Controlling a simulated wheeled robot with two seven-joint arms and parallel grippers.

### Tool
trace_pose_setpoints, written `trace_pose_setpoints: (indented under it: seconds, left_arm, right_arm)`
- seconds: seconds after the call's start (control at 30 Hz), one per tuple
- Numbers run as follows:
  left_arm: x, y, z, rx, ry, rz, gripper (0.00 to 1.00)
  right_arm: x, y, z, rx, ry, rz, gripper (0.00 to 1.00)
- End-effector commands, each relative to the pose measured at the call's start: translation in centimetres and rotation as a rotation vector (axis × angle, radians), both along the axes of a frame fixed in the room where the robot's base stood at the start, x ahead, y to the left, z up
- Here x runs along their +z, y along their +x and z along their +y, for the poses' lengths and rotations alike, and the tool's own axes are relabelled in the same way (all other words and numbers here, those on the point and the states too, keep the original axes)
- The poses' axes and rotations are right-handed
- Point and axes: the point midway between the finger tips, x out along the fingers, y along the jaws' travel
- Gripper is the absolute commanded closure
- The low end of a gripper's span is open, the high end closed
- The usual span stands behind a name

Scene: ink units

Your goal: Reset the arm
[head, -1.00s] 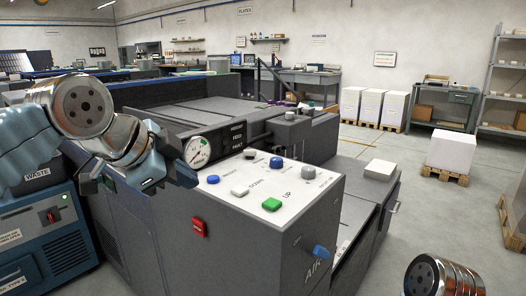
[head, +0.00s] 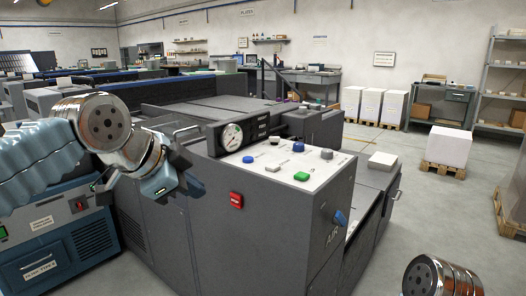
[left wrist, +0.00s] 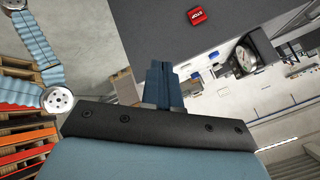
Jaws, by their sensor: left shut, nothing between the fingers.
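My left arm comes in from the left in the head view. My left gripper (head: 192,188) is in front of the grey press unit (head: 265,232), left of its gauge and control panel. In the left wrist view the left gripper's fingers (left wrist: 163,75) are together and hold nothing. Of my right arm only a metal joint shows at the bottom right of the head view; its gripper is outside the frame.
The panel has several buttons, one a green button (head: 301,176), beside a round gauge (head: 232,137). A red button (head: 236,200) is on the side facing me. A blue cabinet (head: 60,240) stands at left. A white stack on a pallet (head: 447,147) stands right.

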Motion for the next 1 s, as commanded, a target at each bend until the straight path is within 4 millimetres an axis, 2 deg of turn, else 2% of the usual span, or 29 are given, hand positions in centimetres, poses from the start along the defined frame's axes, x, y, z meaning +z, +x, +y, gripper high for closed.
trace_pose_setpoints:
  seconds: [0.23, 0.37, 0.47, 0.57, 0.67, 0.7, 0.77, 0.8, 0.87, 0.9, 0.97, 1.0]
  left_arm:
    - [-4.6, 2.5, -1.2, 0.049, -0.029, 0.070, 1.00]
    - [-8.8, 4.4, -2.1, 0.095, -0.057, 0.132, 1.00]
    - [-12.9, 5.7, -2.7, 0.141, -0.082, 0.190, 1.00]
    - [-18.3, 6.9, -3.2, 0.204, -0.116, 0.266, 1.00]
    - [-25.6, 7.4, -3.6, 0.297, -0.163, 0.371, 1.00]
    - [-29.2, 7.2, -3.6, 0.345, -0.184, 0.422, 1.00]
    - [-34.5, 6.4, -3.6, 0.425, -0.221, 0.500, 1.00]
    - [-38.0, 5.5, -3.5, 0.481, -0.245, 0.552, 1.00]
    - [-42.9, 3.7, -3.2, 0.570, -0.280, 0.628, 1.00]
    - [-46.1, 2.1, -3.1, 0.636, -0.302, 0.680, 1.00]
    - [-50.4, -0.7, -2.8, 0.735, -0.335, 0.757, 1.00]
    - [-53.0, -2.8, -2.6, 0.800, -0.353, 0.805, 1.00]
  right_arm:
    - [0.0, 0.0, 0.0, 0.001, 0.000, 0.001, 0.57]
    - [0.0, 0.0, 0.0, 0.001, 0.000, 0.001, 0.57]
    - [0.0, 0.0, 0.0, 0.001, 0.000, 0.001, 0.57]
    - [0.0, 0.0, 0.0, 0.001, 0.000, 0.001, 0.57]
    - [0.0, 0.0, 0.0, 0.001, 0.000, 0.001, 0.57]
    - [0.0, 0.0, 0.0, 0.001, 0.000, 0.001, 0.57]
    - [0.0, 0.0, 0.0, 0.001, 0.000, 0.001, 0.57]
    - [0.0, 0.0, 0.0, 0.001, 0.000, 0.001, 0.57]
    - [0.0, 0.0, 0.0, 0.001, 0.000, 0.001, 0.57]
    - [0.0, 0.0, 0.0, 0.001, 0.000, 0.001, 0.57]
    - [0.0, 0.0, 0.0, 0.001, 0.000, 0.001, 0.57]
    - [0.0, 0.0, 0.0, 0.001, 0.000, 0.001, 0.57]
